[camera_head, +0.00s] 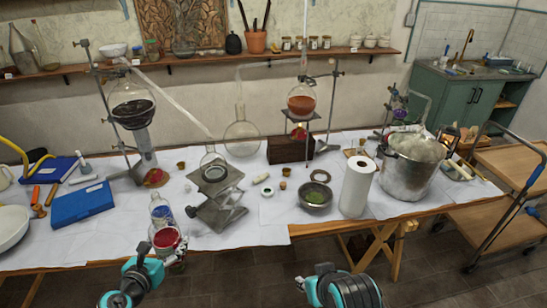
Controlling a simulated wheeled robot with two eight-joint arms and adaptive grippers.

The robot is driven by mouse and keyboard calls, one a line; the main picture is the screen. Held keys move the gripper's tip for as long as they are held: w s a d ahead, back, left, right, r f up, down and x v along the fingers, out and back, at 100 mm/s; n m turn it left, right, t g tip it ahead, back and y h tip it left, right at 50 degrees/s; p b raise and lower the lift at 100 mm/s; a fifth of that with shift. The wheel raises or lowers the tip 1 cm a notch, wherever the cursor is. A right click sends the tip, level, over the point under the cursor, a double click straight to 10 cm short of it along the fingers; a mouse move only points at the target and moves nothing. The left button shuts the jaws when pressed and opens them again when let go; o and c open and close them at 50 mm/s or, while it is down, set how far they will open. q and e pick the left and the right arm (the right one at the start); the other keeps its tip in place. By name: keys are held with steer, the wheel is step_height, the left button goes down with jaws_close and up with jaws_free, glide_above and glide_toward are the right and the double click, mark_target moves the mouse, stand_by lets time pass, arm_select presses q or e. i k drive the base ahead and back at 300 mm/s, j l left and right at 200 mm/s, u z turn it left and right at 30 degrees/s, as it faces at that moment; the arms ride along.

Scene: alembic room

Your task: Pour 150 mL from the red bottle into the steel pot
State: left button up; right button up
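A red bottle (166,238), seen as a round red patch with clear glass around it, is at the table's front edge at the left. My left gripper (160,256) is right at it, on the near side; its fingers partly overlap the bottle, and I cannot tell whether they close on it. The large steel pot (408,178) stands upright on the right part of the table, far from both the bottle and my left gripper. My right gripper (302,284) is low in front of the table, away from every object; its finger opening is not clear.
A clear bottle (160,209) stands just behind the red one. A lab jack (217,205), a small metal bowl (316,196) and a paper roll (356,186) stand between bottle and pot. Glassware on stands fills the back. A cart (470,218) is at the right.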

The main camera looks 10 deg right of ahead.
mark_target(413, 161)
steer(key=i+z, duration=0.1)
steer(key=z, duration=0.65)
steer(key=i+z, duration=0.15)
steer(key=z, duration=0.25)
steer(key=i+j, duration=0.15)
steer(key=i+l+u, duration=0.35)
steer(key=l, duration=0.75)
steer(key=l+u, duration=0.35)
steer(key=l, duration=0.8)
steer(key=l+u, duration=0.4)
steer(key=l, duration=0.75)
steer(key=i, duration=0.95)
